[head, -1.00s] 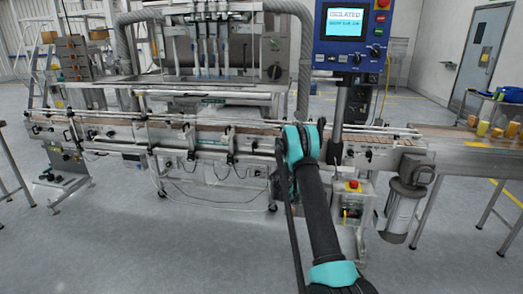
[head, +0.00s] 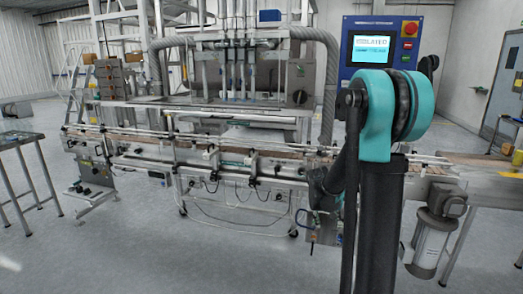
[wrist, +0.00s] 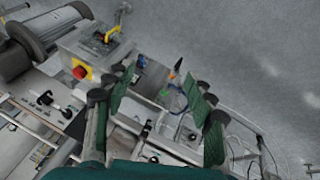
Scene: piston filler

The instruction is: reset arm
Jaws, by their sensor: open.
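My gripper (wrist: 162,98) is open in the wrist view, with its green-padded fingers spread apart and nothing held between them. Beyond the fingers are the conveyor's side frame and a small grey box with a red button (wrist: 80,72) on yellow. In the head view my arm stands upright at the right, its teal elbow high in front of the control panel (head: 383,48). A dark part of my arm's far end shows behind it, near the conveyor (head: 240,158), but its fingers are not clear there.
The piston filler (head: 235,75) stands over the conveyor. A motor (head: 432,240) hangs below the conveyor at the right and also shows in the wrist view (wrist: 45,35). A small table (head: 22,142) stands at the left. The floor in front is clear.

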